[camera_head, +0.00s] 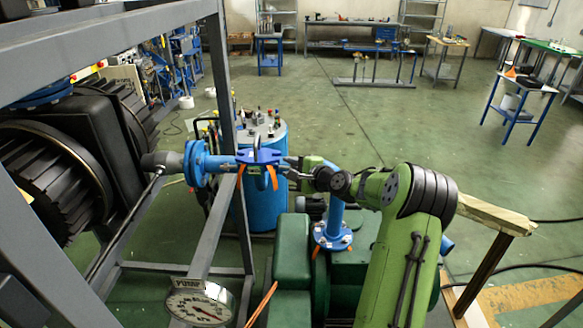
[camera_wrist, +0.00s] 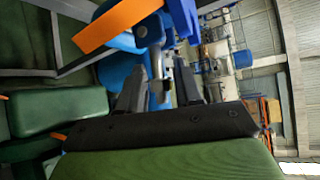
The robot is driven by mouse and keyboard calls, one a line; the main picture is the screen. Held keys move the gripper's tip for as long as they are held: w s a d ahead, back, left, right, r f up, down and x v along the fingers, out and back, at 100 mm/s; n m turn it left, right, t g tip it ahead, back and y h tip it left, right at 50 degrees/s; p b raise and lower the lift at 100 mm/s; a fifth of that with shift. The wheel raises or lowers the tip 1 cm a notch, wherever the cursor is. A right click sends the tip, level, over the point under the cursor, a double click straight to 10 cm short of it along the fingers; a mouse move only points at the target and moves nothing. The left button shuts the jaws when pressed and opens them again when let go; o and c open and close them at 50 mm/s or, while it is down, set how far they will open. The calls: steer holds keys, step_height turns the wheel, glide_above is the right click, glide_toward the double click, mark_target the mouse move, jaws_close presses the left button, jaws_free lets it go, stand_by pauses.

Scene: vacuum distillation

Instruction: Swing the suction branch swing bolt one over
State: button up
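The suction branch is a blue pipe (camera_head: 218,163) running from a round blue flange at the left to a blue clamp or flange (camera_head: 258,157) with an upright blue loop on top. Orange strips hang by it; one orange strip (camera_wrist: 115,27) is large in the wrist view. My gripper (camera_head: 289,171) is at the right side of this clamp. In the wrist view, the two dark fingers of my gripper (camera_wrist: 161,75) stand apart. A small metallic bolt-like part (camera_wrist: 167,92) shows between them; I cannot tell whether they touch it. Which swing bolt is number one cannot be told.
A grey steel frame (camera_head: 224,110) stands to the left, with a dark finned machine (camera_head: 55,180) behind it. A dial gauge (camera_head: 200,303) is below. A blue drum (camera_head: 267,200) is behind the pipe; a green machine (camera_head: 292,262) and blue vertical pipe (camera_head: 335,215) are close under my arm.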

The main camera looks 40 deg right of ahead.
steer(key=shift+s, duration=0.1)
jaws_close()
steer(key=shift+r, duration=0.1)
steer(key=shift+a+r+n+g+h+p, duration=0.1)
steer(key=shift+r+n+g+h+p, duration=0.3)
steer(key=shift+r+n+g+p, duration=0.45)
steer(key=shift+w+a+r+n+g+h+p, duration=0.1)
steer(key=shift+r+n+g+h+p, duration=0.05)
steer(key=shift+n+g+h+p, duration=0.25)
steer(key=shift+w+a+r+n+g+h+p, duration=0.15)
steer(key=shift+n+g+h+p, duration=0.1)
steer(key=shift+g+h+p, duration=0.2)
steer(key=shift+d, duration=0.1)
